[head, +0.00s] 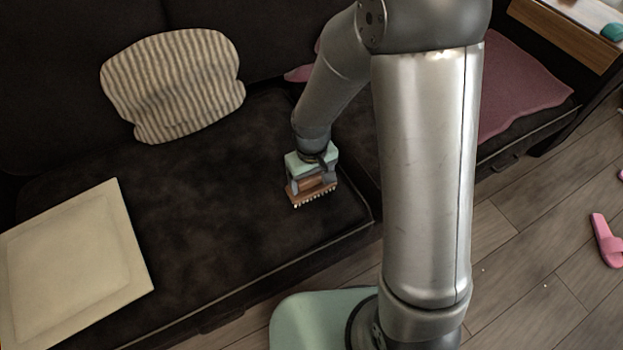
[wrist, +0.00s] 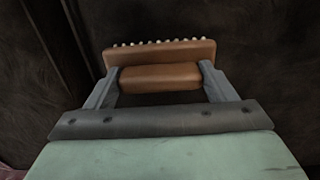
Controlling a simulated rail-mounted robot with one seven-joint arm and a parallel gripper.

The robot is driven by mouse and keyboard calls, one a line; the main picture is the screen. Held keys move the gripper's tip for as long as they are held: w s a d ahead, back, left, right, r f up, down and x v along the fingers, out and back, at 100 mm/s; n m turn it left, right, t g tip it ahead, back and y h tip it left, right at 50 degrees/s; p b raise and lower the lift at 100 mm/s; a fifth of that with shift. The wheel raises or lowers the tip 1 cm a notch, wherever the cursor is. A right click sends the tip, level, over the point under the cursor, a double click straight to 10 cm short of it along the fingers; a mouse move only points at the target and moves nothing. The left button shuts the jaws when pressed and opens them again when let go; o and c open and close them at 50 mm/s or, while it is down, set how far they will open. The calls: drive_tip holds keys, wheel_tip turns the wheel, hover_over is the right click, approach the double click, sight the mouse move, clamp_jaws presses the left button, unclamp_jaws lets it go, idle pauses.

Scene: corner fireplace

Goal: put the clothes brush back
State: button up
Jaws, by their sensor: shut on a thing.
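The clothes brush (head: 312,191) is brown with a row of pale bristle tufts along one edge. My gripper (head: 311,182) is shut on it, over the dark sofa seat (head: 230,220) near its front right corner. In the wrist view the brush (wrist: 160,52) lies crosswise, and the two grey fingers of my gripper (wrist: 158,78) clasp the ends of its narrower brown part. The bristles point away from the gripper. I cannot tell whether the bristles touch the seat.
A striped cushion (head: 175,85) leans on the sofa back. A cream square board or cushion (head: 72,265) lies at the left. A pink cloth (head: 522,88) covers the right seat. A wooden-topped table (head: 568,35) stands at the upper right. A pink slipper (head: 606,240) lies on the floor.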

sight(312, 178)
drive_tip(key=shift+f, duration=0.15)
drive_tip(key=o, duration=0.9)
wheel_tip(312, 178, up, 12)
drive_tip(key=r+p, duration=0.1)
drive_tip(key=p, duration=0.4)
drive_tip(key=s+d+r+m, duration=0.1)
drive_tip(key=s+d+r, duration=0.1)
drive_tip(key=s+d, duration=0.2)
drive_tip(key=s+d+r+m, duration=0.2)
drive_tip(key=s+d, duration=0.2)
drive_tip(key=s, duration=0.2)
drive_tip(key=s+d+r+m, duration=0.1)
drive_tip(key=s+d+r, duration=0.1)
drive_tip(key=s+d, duration=0.2)
drive_tip(key=shift+s+r+m+g, duration=0.25)
drive_tip(key=shift+s+m+g, duration=0.05)
drive_tip(key=shift+s, duration=0.2)
